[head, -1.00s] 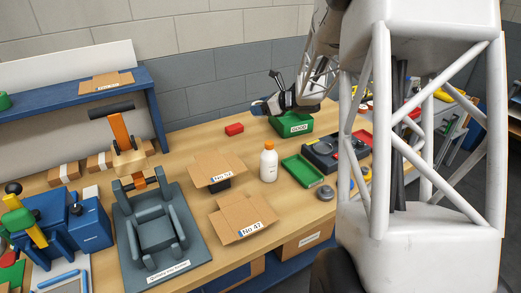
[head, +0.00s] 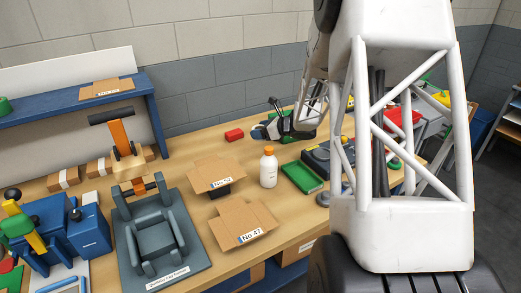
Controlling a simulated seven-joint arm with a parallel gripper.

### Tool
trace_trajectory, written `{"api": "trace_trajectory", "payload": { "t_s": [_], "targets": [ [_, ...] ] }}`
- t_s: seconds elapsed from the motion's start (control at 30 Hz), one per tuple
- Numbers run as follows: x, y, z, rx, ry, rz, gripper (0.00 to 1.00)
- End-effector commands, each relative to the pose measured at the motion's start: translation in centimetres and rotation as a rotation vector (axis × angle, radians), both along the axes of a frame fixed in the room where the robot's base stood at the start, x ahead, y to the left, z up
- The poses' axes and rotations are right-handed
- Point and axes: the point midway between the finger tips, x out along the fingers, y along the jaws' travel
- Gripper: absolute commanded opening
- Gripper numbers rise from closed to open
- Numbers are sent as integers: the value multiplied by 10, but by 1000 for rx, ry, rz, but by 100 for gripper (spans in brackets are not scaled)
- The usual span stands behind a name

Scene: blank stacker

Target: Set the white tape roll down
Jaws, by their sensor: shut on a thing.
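My gripper (head: 259,132) is at the far side of the workbench, left of my arm's lattice links, and points left. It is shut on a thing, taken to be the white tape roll. The roll itself cannot be made out, as it is small and hidden by the gripper. The gripper is low, near the bench top, just right of a red block (head: 234,134). A green bin (head: 298,137) at the back is mostly covered by my gripper and wrist. Whether the held thing touches the bench cannot be told.
A white bottle with an orange cap (head: 268,168) stands in front of my gripper. A green tray (head: 301,177) and open cardboard boxes (head: 243,224) lie nearer. A grey fixture (head: 160,235) with an orange clamp stands left. Bench left of the red block is clear.

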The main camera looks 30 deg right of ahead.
Motion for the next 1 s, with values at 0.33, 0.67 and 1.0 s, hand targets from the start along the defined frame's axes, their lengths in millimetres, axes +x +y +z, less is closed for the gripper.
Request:
{"api": "trace_trajectory", "payload": {
  "t_s": [0.33, 0.67, 1.0],
  "targets": [
    [0, 0, -40, 1, 2, 1, 43],
    [0, 0, -41, 0, 0, 0, 43],
    [0, 0, -69, 1, 2, 0, 43]
  ]
}}
